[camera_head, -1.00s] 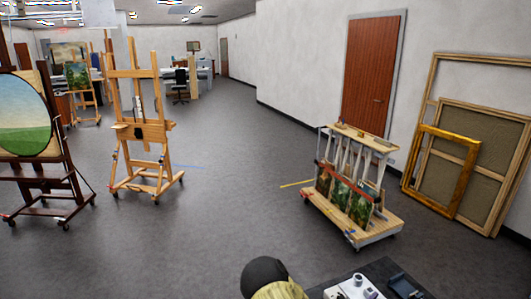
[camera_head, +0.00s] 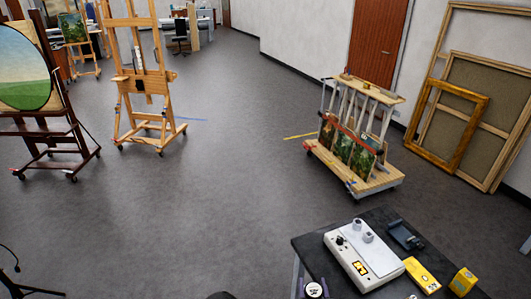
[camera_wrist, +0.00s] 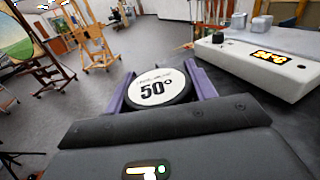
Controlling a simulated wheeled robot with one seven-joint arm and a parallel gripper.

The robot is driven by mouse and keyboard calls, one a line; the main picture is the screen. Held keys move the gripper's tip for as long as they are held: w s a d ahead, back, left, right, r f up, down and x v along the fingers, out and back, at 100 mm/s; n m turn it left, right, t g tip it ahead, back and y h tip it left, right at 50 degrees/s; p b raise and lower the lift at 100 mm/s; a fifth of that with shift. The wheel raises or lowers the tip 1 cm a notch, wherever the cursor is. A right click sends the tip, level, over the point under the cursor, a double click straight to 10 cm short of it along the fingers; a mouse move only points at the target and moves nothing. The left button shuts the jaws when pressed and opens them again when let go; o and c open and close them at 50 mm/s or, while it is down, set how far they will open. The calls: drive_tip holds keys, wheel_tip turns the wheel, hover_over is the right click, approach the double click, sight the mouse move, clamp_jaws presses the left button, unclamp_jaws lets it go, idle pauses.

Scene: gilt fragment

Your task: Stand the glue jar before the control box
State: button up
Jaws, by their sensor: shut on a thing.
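The glue jar has a round white lid marked "50°" and a dark rim (camera_wrist: 158,88). It sits between the purple fingers of my gripper (camera_wrist: 160,84), which is shut on it. In the head view the jar's lid (camera_head: 314,290) shows at the bottom edge, left of the control box. The control box (camera_head: 362,257) is a pale box with knobs and an orange display, lying on the black table. In the wrist view the control box (camera_wrist: 255,62) is at the upper right, apart from the jar. The jar's lower part is hidden.
The black table (camera_head: 305,247) also bears a dark device (camera_head: 405,236) and yellow boxes (camera_head: 422,275) (camera_head: 463,281) right of the control box. A wheeled painting rack (camera_head: 355,150) stands beyond. Easels (camera_head: 140,80) stand at left. The floor between is clear.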

wheel_tip(320, 180, down, 8)
drive_tip(key=b, duration=0.7)
drive_tip(key=shift+d, duration=0.1)
